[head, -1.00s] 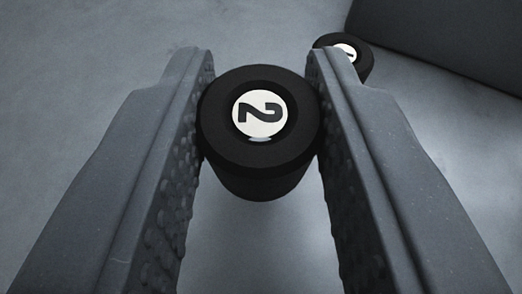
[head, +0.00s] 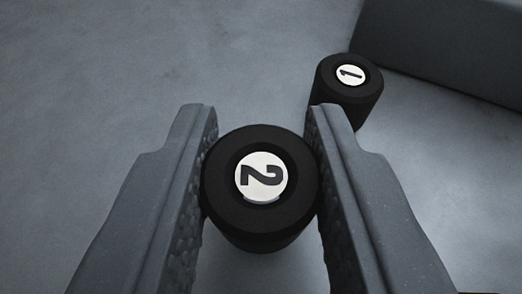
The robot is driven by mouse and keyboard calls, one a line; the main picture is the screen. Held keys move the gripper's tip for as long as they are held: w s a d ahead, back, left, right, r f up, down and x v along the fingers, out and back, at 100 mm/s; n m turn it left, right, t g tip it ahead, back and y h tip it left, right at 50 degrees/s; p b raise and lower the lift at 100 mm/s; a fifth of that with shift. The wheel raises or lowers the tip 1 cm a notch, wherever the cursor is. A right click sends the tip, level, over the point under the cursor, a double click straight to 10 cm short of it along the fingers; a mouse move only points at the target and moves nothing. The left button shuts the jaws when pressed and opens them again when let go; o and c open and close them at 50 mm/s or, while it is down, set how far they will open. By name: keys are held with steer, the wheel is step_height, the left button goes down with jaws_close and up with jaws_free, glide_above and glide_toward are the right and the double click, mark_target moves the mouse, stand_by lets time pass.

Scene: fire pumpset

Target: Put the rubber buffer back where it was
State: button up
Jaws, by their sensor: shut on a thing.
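A black cylindrical rubber buffer marked 2 (head: 225,205) sits between the two fingers of my gripper (head: 260,125) in the head view. Its white label with the number faces the camera. The ribbed inner pads touch its left and right sides, so my gripper is shut on it. A second black rubber buffer, marked 1 (head: 350,97), stands on the floor beyond the right finger. The right fingertip hides part of its lower side. I cannot tell whether the buffer marked 2 touches the floor.
A grey floor (head: 110,60) spreads around and is clear at the left and far side. A dark grey block with straight edges (head: 450,45) lies at the upper right, close behind the buffer marked 1.

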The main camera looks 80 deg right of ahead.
steer(key=shift+s+d+f, duration=0.1)
steer(key=shift+s+f, duration=0.1)
steer(key=shift+f, duration=0.35)
steer(key=shift+s+f+b, duration=0.1)
steer(key=shift+f+b, duration=0.05)
steer(key=shift+b, duration=0.2)
steer(key=o, duration=1)
steer(key=shift+f, duration=0.1)
steer(key=shift+o, duration=0.2)
steer(key=shift+f, duration=0.1)
steer(key=shift+s+d, duration=0.1)
steer(key=shift+p, duration=0.45)
steer(key=shift+r+p, duration=0.55)
steer(key=shift+p, duration=0.15)
steer(key=v, duration=0.5)
steer(key=p+v, duration=0.1)
steer(key=v, duration=0.2)
steer(key=shift+w+r, duration=0.3)
steer(key=shift+w, duration=0.15)
